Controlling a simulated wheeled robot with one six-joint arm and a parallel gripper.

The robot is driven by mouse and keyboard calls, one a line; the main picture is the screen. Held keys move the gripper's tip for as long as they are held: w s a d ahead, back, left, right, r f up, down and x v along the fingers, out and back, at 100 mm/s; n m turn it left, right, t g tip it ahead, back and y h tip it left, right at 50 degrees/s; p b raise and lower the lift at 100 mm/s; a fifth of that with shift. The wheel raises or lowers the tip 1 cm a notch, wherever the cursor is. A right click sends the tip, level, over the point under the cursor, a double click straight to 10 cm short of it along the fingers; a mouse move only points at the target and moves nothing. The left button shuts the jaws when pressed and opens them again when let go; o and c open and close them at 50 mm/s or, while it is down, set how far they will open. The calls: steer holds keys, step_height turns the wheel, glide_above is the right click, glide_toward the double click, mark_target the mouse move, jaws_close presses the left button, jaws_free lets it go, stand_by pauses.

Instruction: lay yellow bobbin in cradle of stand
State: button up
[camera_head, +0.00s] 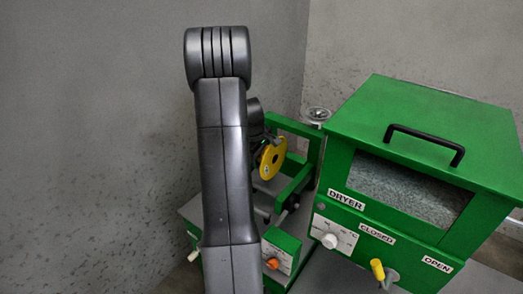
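The yellow bobbin (272,158) shows just right of my arm, with its round yellow face and dark centre toward the camera. It stands on edge between the bars of a green stand (302,182). I cannot tell whether it touches the stand's cradle, which is mostly hidden behind my arm and the bobbin. My gripper (262,142) is dark and small in view, at the upper left of the bobbin and close against it. Its fingertips are largely hidden, so its hold on the bobbin is unclear.
A green dryer (340,190) with a black handle (424,145) and a yellow knob (377,269) stands close on the right. A green control box (284,250) with an orange knob sits in front. A small round glass-like item (319,115) is behind. Grey walls close off the back.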

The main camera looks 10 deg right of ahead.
steer(key=shift+s+f, duration=0.15)
steer(key=shift+f, duration=0.2)
step_height(320, 180, down, 6)
steer(key=b, duration=0.4)
steer(key=shift+f+b, duration=0.1)
steer(key=shift+b, duration=0.25)
stand_by(1.1)
step_height(320, 180, down, 9)
steer(key=b, duration=0.6)
steer(key=shift+r+b, duration=0.2)
steer(key=shift+b, duration=0.1)
stand_by(0.7)
steer(key=shift+f+b, duration=0.6)
stand_by(1.1)
steer(key=o, duration=1.6)
